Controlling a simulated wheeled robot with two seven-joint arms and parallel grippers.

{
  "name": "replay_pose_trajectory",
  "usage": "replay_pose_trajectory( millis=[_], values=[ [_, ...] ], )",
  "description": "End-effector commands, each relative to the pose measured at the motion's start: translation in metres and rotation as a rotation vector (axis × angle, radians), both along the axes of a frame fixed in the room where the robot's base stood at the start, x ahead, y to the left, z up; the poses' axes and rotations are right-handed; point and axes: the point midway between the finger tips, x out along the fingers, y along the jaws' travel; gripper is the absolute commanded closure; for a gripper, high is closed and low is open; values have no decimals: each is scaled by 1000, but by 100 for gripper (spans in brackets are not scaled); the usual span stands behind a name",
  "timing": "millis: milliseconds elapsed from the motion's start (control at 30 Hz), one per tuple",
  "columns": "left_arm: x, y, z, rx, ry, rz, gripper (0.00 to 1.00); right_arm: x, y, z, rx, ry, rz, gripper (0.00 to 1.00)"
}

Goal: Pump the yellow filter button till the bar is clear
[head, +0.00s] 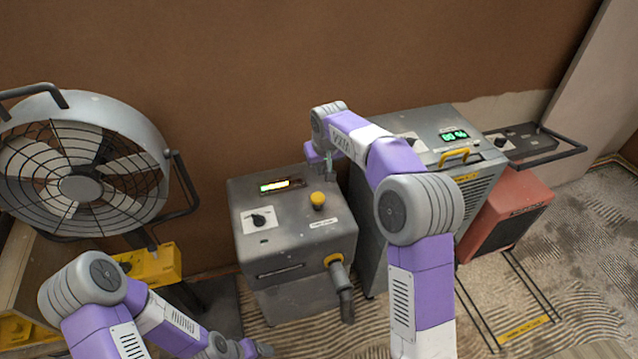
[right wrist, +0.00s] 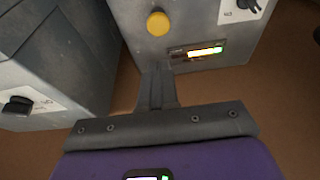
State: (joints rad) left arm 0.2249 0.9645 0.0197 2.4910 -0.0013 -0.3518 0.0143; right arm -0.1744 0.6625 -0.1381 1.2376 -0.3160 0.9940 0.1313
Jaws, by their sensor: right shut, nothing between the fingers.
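The yellow filter button (head: 318,200) is a round knob on top of the grey box (head: 296,243); it also shows in the right wrist view (right wrist: 158,23). The light bar (head: 281,186) on the same top is partly lit, green to yellow at one end and dim orange-red at the other; it also shows in the right wrist view (right wrist: 204,51). My right gripper (head: 330,176) is shut and empty, beyond the button and apart from it. Its fingers show below the button in the right wrist view (right wrist: 158,75). My left gripper (head: 262,349) is low at the bottom edge; its jaws are unclear.
A black dial (head: 260,218) sits beside the button, and a hose (head: 342,283) leaves the box front. A taller grey unit (head: 376,243) with a green display stands close on the right. A large fan (head: 85,165) stands left. A red heater (head: 503,215) is far right.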

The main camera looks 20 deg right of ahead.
Motion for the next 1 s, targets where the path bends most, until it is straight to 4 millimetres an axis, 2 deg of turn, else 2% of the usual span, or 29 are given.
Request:
replay_pose_trajectory(
  millis=[167,500,600,800,1000],
  values=[
    [0,0,-9,0,0,0,23,7,0,-28,0,3,0,100],
    [0,0,-29,0,0,0,23,27,1,-98,0,3,0,100],
    [0,0,-36,0,0,0,23,27,1,-114,1,2,0,100],
    [0,0,-42,0,0,0,23,27,1,-130,1,0,0,100],
    [0,0,-42,0,0,0,23,27,1,-133,1,0,0,100]
  ],
)
